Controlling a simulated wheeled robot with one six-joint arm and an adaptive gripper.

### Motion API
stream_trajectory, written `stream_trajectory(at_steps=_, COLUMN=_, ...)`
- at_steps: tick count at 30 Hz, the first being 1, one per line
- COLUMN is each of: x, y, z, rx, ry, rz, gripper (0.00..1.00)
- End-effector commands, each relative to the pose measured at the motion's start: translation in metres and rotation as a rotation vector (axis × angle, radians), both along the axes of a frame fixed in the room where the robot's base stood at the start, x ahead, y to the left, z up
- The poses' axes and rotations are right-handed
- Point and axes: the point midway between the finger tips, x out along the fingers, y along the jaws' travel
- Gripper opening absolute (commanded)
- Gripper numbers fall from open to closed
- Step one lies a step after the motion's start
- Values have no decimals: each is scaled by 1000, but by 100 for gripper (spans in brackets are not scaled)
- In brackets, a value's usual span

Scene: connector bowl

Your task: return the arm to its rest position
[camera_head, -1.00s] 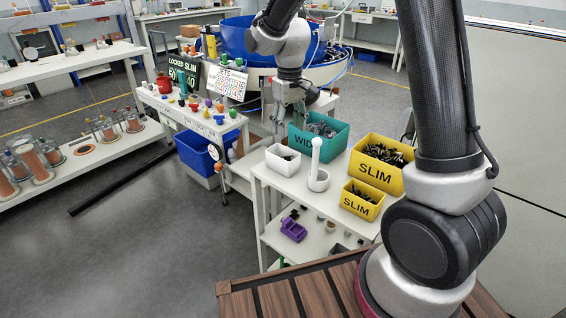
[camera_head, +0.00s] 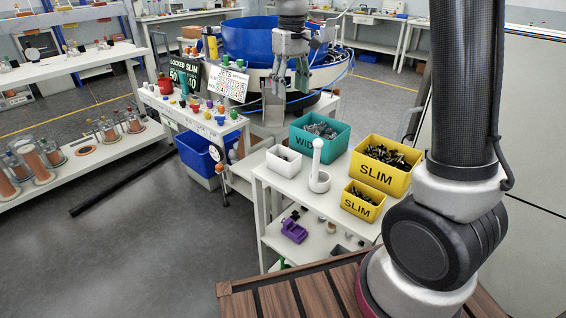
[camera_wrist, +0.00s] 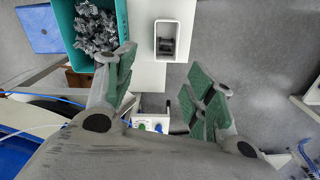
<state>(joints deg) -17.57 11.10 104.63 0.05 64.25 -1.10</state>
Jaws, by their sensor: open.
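My gripper (camera_head: 289,76) hangs in front of the large blue bowl (camera_head: 248,40), above the far end of the bin table in the head view. In the wrist view my gripper (camera_wrist: 160,90) has its green-padded fingers spread wide apart with nothing between them. The teal WIDE bin (camera_head: 318,146), full of grey connectors, stands below it; the bin also shows in the wrist view (camera_wrist: 123,20). The small white bin (camera_head: 283,168) with a few dark pieces shows in the wrist view too (camera_wrist: 157,50). The gripper touches neither bin.
Two yellow SLIM bins, a large one (camera_head: 381,180) and a small one (camera_head: 357,211), stand on the white table beside a white upright holder (camera_head: 318,180). A shelf with colourful knobs (camera_head: 204,120) is to the left. The grey floor (camera_head: 150,240) is open at left.

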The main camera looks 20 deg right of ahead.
Motion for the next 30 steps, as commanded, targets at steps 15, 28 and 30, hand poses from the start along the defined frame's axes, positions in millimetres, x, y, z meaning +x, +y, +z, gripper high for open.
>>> stream_trajectory(at_steps=15, x=-142, y=-76, z=-2, rx=17, ry=-60, rz=-110, gripper=54)
stream_trajectory(at_steps=28, x=-270, y=-139, z=14, rx=58, ry=-310, rz=-288, gripper=54)
stream_trajectory(at_steps=30, x=-274, y=-143, z=20, rx=62, ry=-345, rz=-305, gripper=54)
